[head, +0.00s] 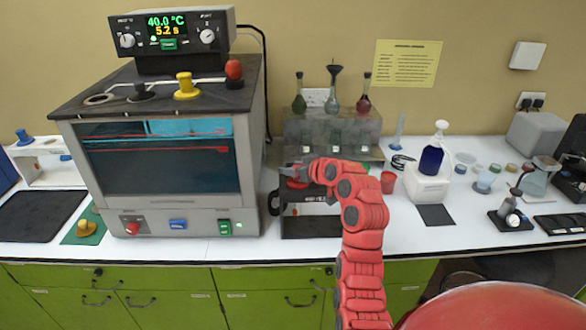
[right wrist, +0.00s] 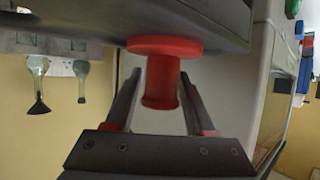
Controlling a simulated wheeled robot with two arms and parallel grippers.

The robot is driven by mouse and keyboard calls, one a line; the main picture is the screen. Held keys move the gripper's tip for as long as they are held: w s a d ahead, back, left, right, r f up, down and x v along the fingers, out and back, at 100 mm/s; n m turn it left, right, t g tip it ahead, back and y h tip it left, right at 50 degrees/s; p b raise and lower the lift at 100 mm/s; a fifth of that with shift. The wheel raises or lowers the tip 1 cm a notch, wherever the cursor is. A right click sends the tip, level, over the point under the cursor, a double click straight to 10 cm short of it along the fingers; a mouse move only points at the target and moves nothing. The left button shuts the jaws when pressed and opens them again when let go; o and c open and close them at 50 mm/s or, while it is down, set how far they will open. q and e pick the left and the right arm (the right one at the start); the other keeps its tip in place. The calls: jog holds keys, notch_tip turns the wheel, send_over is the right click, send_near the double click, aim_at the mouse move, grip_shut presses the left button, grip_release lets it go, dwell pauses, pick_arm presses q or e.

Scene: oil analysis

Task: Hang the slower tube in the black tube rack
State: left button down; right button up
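The black tube rack (head: 311,222) stands on the bench right of the bath. My right gripper (head: 294,178) is at its top left. In the right wrist view, which looks upside down, a red flanged spool-shaped head (right wrist: 161,78) sits against a dark surface. The gripper's fingers (right wrist: 160,100) are on either side of it, open, with gaps between. Whether a tube hangs below the head is hidden. Nothing visible marks which tube is slower. My left gripper is out of view.
The bath (head: 160,170) fills the left; its display (head: 166,25) reads 40.0 °C and 5.2 s. A glassware shelf (head: 330,130) stands behind the rack. A red cup (head: 388,182) and wash bottle (head: 432,158) are to the right. A yellow piece sits on a green pad (head: 70,237).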

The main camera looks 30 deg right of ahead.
jog(key=shift+o, duration=1.3)
jog(key=shift+s, duration=0.3)
jog(key=v, duration=1.7)
jog(key=shift+b, duration=0.45)
jog(key=shift+w+d, duration=0.1)
jog(key=shift+w, duration=0.05)
